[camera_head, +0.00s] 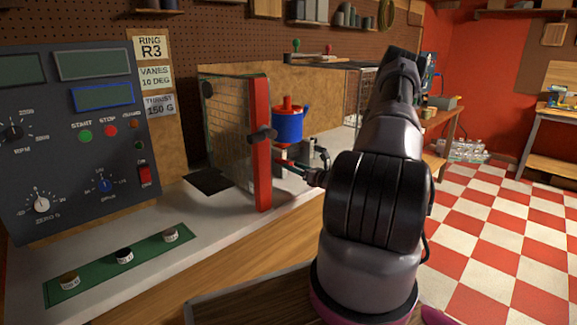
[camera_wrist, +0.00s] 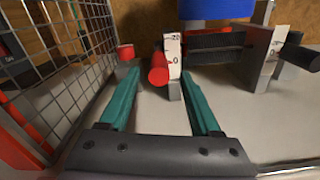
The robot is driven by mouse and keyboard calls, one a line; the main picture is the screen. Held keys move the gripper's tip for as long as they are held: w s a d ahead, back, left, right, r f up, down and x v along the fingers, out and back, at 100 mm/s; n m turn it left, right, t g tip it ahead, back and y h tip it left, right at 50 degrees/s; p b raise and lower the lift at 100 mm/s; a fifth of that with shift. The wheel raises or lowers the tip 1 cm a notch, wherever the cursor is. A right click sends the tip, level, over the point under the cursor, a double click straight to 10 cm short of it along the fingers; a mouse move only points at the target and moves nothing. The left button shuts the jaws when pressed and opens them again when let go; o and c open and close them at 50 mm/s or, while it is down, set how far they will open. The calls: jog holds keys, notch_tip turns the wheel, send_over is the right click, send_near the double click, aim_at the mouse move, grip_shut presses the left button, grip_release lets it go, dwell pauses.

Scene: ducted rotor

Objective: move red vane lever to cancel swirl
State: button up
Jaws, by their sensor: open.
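The lever cannot be made out clearly there.
A wire mesh guard in a red frame (camera_head: 262,145) stands just left of my gripper; its mesh (camera_wrist: 65,50) is close to the left finger. A red cup-like part (camera_wrist: 126,52) lies beyond the left finger. The control panel (camera_head: 75,130) is at left.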

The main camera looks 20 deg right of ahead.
aim_at(277, 160)
jog(key=shift+x, duration=1.55)
jog(key=shift+c, duration=0.3)
grip_shut()
